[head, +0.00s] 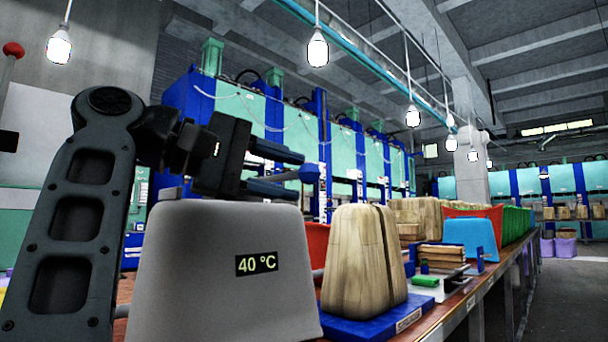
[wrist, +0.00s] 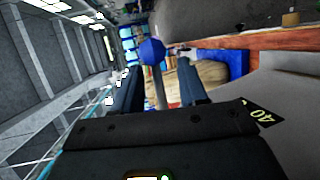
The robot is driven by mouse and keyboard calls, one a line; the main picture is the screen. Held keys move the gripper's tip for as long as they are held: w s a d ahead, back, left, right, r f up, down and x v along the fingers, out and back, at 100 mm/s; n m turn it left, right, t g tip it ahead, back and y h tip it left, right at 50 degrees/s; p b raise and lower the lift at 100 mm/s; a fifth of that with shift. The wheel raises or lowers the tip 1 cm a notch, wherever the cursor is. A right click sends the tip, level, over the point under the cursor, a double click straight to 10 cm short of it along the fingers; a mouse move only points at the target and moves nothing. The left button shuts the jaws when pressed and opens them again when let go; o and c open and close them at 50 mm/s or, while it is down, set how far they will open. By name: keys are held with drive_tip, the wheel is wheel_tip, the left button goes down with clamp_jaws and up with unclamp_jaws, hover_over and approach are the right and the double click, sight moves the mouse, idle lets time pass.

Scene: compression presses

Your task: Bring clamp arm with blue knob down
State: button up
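The blue knob (head: 309,173) is a round ball at my fingertips, above the right part of the grey housing. It also shows in the wrist view (wrist: 152,51), just beyond the fingertips. The clamp arm, a thin grey rod (wrist: 159,90), runs back from the knob between my two fingers. My gripper (head: 300,177) is open, with a finger on each side of the rod; the fingers also show in the wrist view (wrist: 158,70). I cannot tell whether they touch the rod. The rod's far end is hidden.
The grey housing (head: 220,295) with a 40 °C display stands directly below my gripper. A wooden block (head: 362,262) on a blue base (head: 370,325) stands to its right. Bins crowd the bench (head: 505,262) behind. A red knob (head: 13,50) shows at upper left.

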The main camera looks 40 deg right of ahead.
drive_tip(key=shift+p+v, duration=0.3)
drive_tip(key=shift+v, duration=1.6)
drive_tip(key=shift+s, duration=0.1)
